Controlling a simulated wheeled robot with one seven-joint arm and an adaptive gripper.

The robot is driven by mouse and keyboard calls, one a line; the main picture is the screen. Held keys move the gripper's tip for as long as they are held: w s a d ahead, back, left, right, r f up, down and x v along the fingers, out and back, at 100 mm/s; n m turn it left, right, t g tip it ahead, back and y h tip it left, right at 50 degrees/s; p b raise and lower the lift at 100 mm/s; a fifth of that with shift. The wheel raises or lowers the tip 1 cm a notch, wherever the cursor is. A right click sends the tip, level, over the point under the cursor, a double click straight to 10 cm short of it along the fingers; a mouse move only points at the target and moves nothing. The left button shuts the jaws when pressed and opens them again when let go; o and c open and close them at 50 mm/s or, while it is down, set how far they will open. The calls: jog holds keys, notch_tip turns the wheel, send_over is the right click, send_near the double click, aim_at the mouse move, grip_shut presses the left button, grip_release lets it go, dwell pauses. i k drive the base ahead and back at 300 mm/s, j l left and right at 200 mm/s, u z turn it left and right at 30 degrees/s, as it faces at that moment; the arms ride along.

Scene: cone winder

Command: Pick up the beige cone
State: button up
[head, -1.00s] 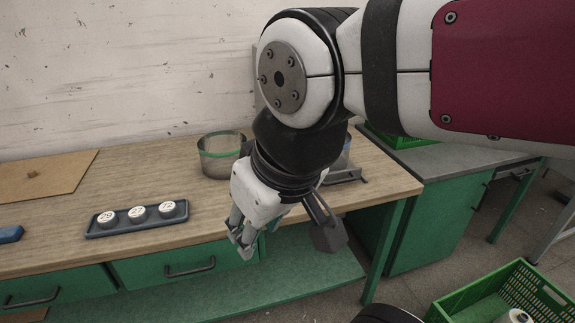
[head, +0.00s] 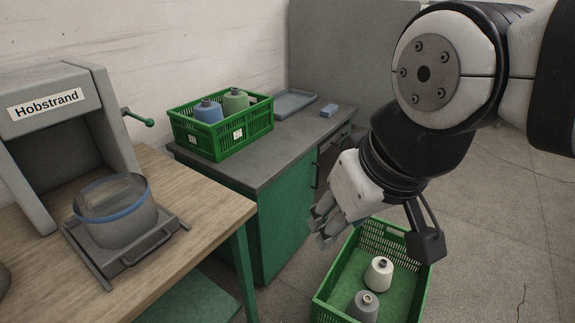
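A pale cream cone (head: 378,273), the closest to beige in view, stands upright in the green crate on the floor (head: 425,298). A grey cone (head: 363,307) stands beside it, nearer the bottom edge of the picture.
The wooden table (head: 180,205) holds the Hobstrand machine (head: 62,115) and a blue-rimmed tub (head: 118,220).

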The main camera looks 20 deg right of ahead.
aim_at(379, 276)
jog(key=z, duration=1.2)
jog(key=l+u, duration=0.1)
jog(key=l, duration=0.7)
jog(key=i+l+u, duration=0.15)
jog(key=l, duration=0.3)
jog(key=i+l+u, duration=0.2)
jog(key=l, duration=0.25)
jog(key=l+u, duration=0.15)
jog(key=l, duration=0.3)
jog(key=i+l+u, duration=0.15)
jog(key=l, duration=0.3)
jog(key=i+l+u, duration=0.1)
jog(key=l, duration=0.25)
jog(key=i+l+u, duration=0.1)
jog(key=i+l, duration=0.15)
jog(key=i+l+u, duration=0.1)
jog(key=l, duration=0.35)
jog(key=i+l+u, duration=0.1)
jog(key=l, duration=0.25)
jog(key=i, duration=0.1)
